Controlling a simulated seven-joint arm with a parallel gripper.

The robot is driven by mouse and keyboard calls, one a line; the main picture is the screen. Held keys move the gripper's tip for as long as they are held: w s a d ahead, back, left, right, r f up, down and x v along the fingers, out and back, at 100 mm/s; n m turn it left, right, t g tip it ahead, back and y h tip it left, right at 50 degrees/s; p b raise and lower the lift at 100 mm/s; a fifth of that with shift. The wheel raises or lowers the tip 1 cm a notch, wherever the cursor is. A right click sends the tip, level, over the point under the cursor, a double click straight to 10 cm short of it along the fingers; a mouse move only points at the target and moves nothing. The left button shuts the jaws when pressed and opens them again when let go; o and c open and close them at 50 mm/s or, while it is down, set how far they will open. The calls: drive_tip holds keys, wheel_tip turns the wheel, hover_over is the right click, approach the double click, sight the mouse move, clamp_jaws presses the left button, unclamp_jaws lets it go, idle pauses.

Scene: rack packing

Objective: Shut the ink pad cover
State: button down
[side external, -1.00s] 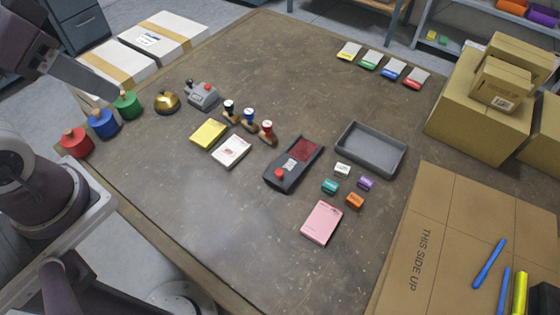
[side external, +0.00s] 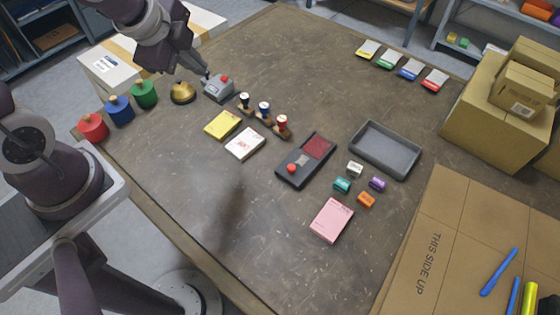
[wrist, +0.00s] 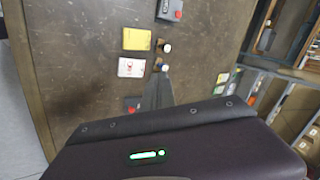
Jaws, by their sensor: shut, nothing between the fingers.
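A dark flat case (side external: 293,179) lies mid-table, with a dark red pad (side external: 318,147) uncovered at its far end and a round red knob (side external: 292,168) at its near end; it looks like the ink pad with its cover off the red part. In the wrist view a red knob on a dark edge (wrist: 132,105) shows beside my gripper; the rest is hidden. My gripper (side external: 208,76) is shut and empty, up by the grey device with a red button, well left of and behind the case. I cannot tell whether it touches that device.
The grey device (side external: 218,91), a brass bell (side external: 183,93) and several stamps (side external: 264,110) stand near my gripper. Yellow (side external: 222,125) and white (side external: 245,144) pads lie left of the case. A grey tray (side external: 388,170) and small coloured blocks (side external: 342,184) lie to its right.

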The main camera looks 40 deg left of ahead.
drive_tip(key=d+f+m+h, duration=0.3)
drive_tip(key=f+m, duration=0.1)
drive_tip(key=f, duration=0.2)
drive_tip(key=m+g+h, duration=0.3)
drive_tip(key=m+h, duration=0.1)
drive_tip(key=m, duration=0.1)
approach(290, 177)
drive_tip(key=s+f, duration=0.2)
drive_tip(key=f, duration=0.1)
drive_tip(key=shift+s+d+f, duration=0.15)
drive_tip(key=shift+s+f, duration=0.05)
drive_tip(key=shift+s, duration=0.1)
drive_tip(key=w, duration=0.1)
drive_tip(key=w+d, duration=0.1)
drive_tip(key=shift+w+d+f, duration=0.1)
drive_tip(key=shift+w+f, duration=0.1)
drive_tip(key=shift+w, duration=0.1)
drive_tip(key=shift+w+d+f, duration=0.1)
drive_tip(key=shift+w+d, duration=0.1)
drive_tip(key=shift+w, duration=0.3)
